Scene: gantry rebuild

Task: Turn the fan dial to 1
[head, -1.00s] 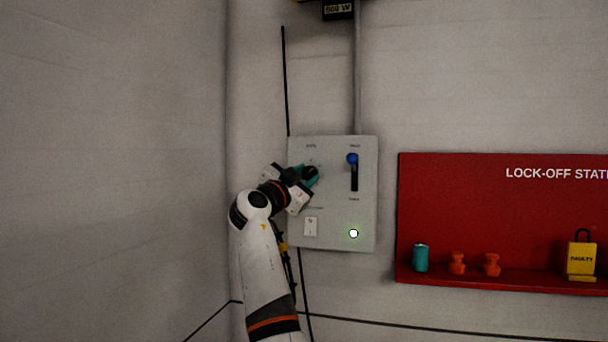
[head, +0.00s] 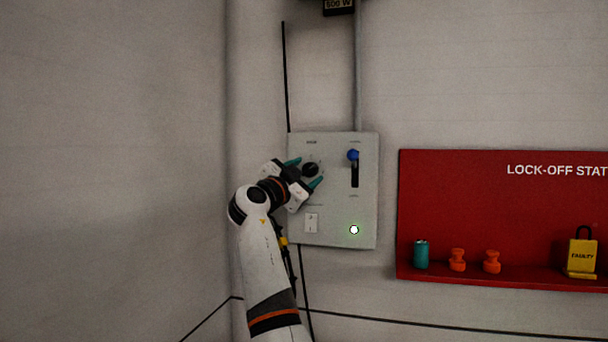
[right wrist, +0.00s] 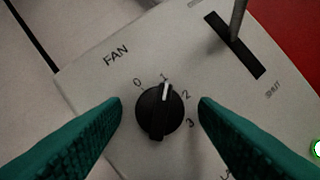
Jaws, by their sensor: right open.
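The black fan dial (right wrist: 159,112) is on the grey wall panel (right wrist: 95,85). Its white pointer line is at the 1 mark in the right wrist view. The dial also shows in the head view (head: 311,169), at the panel's upper left. My right gripper (head: 306,172) is open, its teal fingers on either side of the dial. In the right wrist view the fingers of the gripper (right wrist: 161,105) stand apart from the dial with gaps on both sides. My left gripper is not in view.
A blue-knobbed lever (head: 353,156) sits right of the dial. A white switch (head: 311,223) and a lit green lamp (head: 354,230) are below. A red lock-off board (head: 480,220) with a shelf of items hangs to the right.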

